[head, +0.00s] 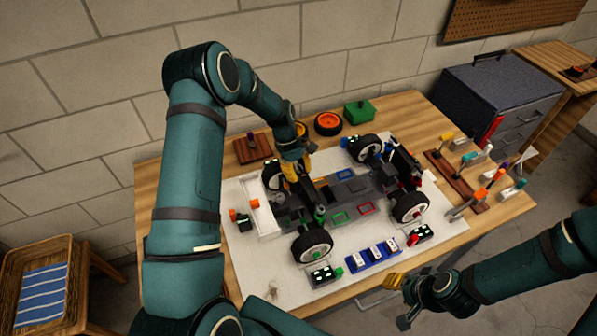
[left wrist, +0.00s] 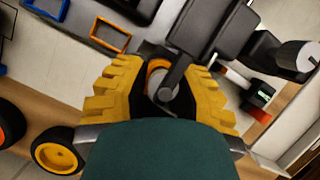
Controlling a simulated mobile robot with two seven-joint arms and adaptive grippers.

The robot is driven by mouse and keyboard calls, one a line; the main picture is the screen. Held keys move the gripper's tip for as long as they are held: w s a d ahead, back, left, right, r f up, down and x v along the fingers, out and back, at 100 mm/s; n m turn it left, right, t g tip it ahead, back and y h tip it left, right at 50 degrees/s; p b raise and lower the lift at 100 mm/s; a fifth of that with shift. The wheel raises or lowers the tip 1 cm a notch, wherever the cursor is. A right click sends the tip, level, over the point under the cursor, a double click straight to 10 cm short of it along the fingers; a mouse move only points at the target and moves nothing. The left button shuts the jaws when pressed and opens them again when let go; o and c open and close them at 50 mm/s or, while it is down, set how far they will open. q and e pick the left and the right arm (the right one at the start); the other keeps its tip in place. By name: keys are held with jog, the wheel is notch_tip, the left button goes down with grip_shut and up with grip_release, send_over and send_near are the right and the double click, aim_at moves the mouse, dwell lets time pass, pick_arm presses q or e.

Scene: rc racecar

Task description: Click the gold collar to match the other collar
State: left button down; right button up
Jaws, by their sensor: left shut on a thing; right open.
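The RC racecar chassis (head: 345,188) stands on a white mat on the table, with large black-tyred wheels at its corners. My left gripper (head: 293,165) reaches down at the car's far left part. In the left wrist view, its yellow ridged fingers (left wrist: 160,95) are shut around a gold-orange collar (left wrist: 157,66), which sits beside a dark rod of the car. I cannot tell whether the collar is fully seated. The other collar cannot be made out. My right gripper (head: 404,300) is open and empty, low at the right, off the table's front edge.
An orange-rimmed wheel (head: 328,123) and a green box (head: 359,111) stand behind the car. A wooden tool rack (head: 455,180) stands at the right. The wheel with a yellow hub (left wrist: 57,157) is near the left gripper.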

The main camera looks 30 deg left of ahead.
pick_arm(q)
jog(key=c, duration=0.7)
grip_release()
jog(key=shift+d, duration=0.1)
jog(key=shift+o, duration=0.2)
jog(key=shift+r, duration=0.1)
jog(key=v, duration=1.2)
